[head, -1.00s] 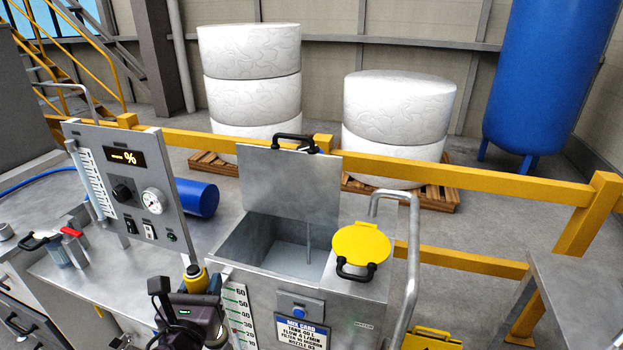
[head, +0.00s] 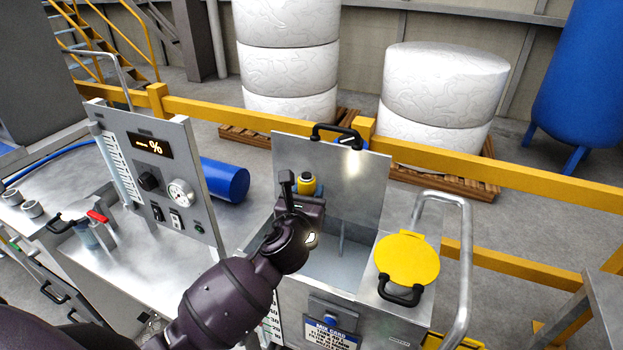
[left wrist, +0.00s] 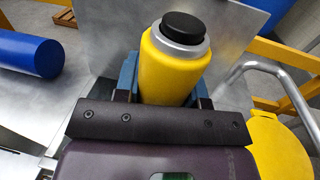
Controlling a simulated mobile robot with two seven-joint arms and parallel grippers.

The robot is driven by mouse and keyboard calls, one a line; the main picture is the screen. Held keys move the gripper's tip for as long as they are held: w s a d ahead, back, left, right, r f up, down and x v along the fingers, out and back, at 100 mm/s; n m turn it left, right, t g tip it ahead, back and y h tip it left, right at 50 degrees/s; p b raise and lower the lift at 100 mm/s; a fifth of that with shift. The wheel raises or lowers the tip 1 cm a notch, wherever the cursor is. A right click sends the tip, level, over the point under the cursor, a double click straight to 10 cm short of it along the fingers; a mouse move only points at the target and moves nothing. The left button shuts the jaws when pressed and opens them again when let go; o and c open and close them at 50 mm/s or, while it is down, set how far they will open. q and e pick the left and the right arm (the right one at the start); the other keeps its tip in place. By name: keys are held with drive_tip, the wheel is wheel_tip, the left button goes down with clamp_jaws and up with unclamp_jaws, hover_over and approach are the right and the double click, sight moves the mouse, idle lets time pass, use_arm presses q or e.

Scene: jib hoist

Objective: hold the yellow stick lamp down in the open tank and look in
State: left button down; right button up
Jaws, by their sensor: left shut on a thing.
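The open tank (head: 368,262) stands in the middle of the head view with its grey lid (head: 358,195) raised behind it. My left gripper (head: 306,198) is over the tank's left part, in front of the lid. It is shut on the yellow stick lamp (head: 306,184), whose black and grey top end points up. In the left wrist view the lamp (left wrist: 172,72) sits between the blue-padded fingers. The lamp's lower end is hidden behind my gripper and arm. A bright spot shows on the raised lid. The right gripper is in neither view.
A control panel (head: 150,178) with a gauge stands left of the tank. A round yellow cap (head: 407,260) with a black handle and a grey tube rail (head: 465,250) are at the right. A blue cylinder (head: 225,180) lies behind the panel.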

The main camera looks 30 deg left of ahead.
use_arm(q)
drive_tip(key=shift+w+a+r, duration=0.25)
drive_tip(key=shift+w+a, duration=0.1)
drive_tip(key=shift+w, duration=0.2)
wheel_tip(320, 180, down, 11)
drive_tip(key=b, duration=0.6)
drive_tip(key=shift+y+b, duration=0.3)
drive_tip(key=shift+b, duration=0.1)
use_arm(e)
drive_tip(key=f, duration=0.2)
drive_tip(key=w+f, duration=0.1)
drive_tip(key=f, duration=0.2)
use_arm(q)
drive_tip(key=shift+w+a, duration=0.1)
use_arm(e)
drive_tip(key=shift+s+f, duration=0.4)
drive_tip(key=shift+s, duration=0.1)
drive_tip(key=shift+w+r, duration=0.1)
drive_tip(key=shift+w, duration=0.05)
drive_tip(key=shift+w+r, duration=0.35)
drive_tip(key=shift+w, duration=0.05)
